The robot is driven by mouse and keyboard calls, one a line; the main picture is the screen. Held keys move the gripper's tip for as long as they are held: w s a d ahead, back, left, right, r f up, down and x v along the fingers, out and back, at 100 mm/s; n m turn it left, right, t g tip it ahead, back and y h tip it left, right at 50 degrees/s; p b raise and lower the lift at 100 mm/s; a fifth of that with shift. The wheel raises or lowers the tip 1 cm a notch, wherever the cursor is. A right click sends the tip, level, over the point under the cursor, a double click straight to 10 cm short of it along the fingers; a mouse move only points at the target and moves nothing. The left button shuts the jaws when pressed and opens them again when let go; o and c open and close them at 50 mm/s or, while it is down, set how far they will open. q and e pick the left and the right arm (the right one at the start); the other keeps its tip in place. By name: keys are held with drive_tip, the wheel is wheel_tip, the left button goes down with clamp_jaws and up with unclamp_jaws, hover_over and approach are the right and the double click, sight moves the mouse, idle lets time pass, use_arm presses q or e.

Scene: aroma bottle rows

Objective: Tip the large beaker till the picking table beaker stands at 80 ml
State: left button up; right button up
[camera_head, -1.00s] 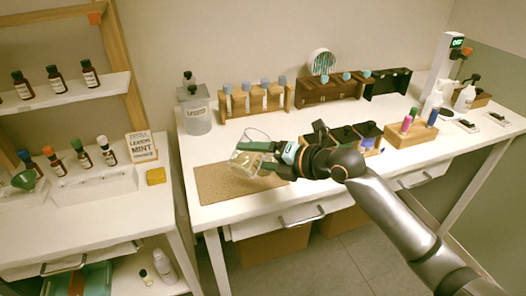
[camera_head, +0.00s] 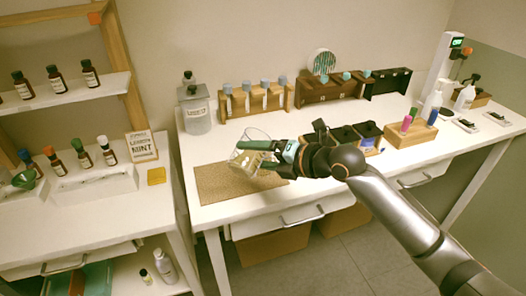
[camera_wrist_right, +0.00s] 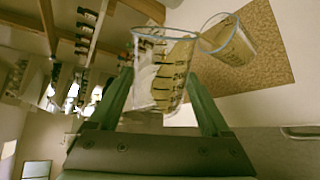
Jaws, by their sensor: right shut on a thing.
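My right gripper (camera_head: 262,163) is shut on the large beaker (camera_wrist_right: 160,78), a clear glass with dark graduation marks, held over the cork mat. The beaker is tilted, and its pale yellow liquid lies toward the right side in the right wrist view. The picking table beaker (camera_wrist_right: 232,42), a smaller clear glass with marks, shows just beyond its rim, against the mat. Its liquid level cannot be read, and no stream can be made out. In the head view the two glasses overlap at my fingers and are hard to separate. My left gripper is out of view.
The cork mat (camera_head: 215,188) lies at the table's front left. A lidded glass jar (camera_head: 196,112) stands behind it. Wooden racks (camera_head: 256,101) line the back. Dark-topped boxes (camera_head: 368,131) and a block with coloured bottles (camera_head: 410,143) stand to the right.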

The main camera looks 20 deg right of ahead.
sight(255, 171)
drive_tip(key=shift+s+f+n+t+b, duration=0.1)
drive_tip(key=shift+f+n+t+b, duration=0.3)
drive_tip(key=shift+f+n+b, duration=0.45)
drive_tip(key=shift+a+b, duration=0.1)
drive_tip(key=shift+b, duration=0.45)
drive_tip(key=shift+h, duration=0.3)
drive_tip(key=shift+s+a+f+n+t+b, duration=0.2)
drive_tip(key=shift+f+n+t+b, duration=0.15)
drive_tip(key=shift+f+n+b, duration=0.2)
drive_tip(key=shift+s+a+f+n+t+b, duration=0.15)
drive_tip(key=shift+f+n+t+b, duration=0.25)
drive_tip(key=shift+b, duration=0.25)
drive_tip(key=shift+s+a+f+n+t+h+b, duration=0.15)
drive_tip(key=shift+f+n+t+b, duration=0.1)
drive_tip(key=shift+f+n+b, duration=0.3)
drive_tip(key=shift+s+a+f+n+t+h+b, duration=0.1)
drive_tip(key=shift+f+n+t+h+b, duration=0.2)
drive_tip(key=shift+b, duration=0.4)
drive_tip(key=shift+s+f+n+b, duration=0.2)
drive_tip(key=shift+n+b, duration=0.2)
drive_tip(key=shift+n, duration=0.15)
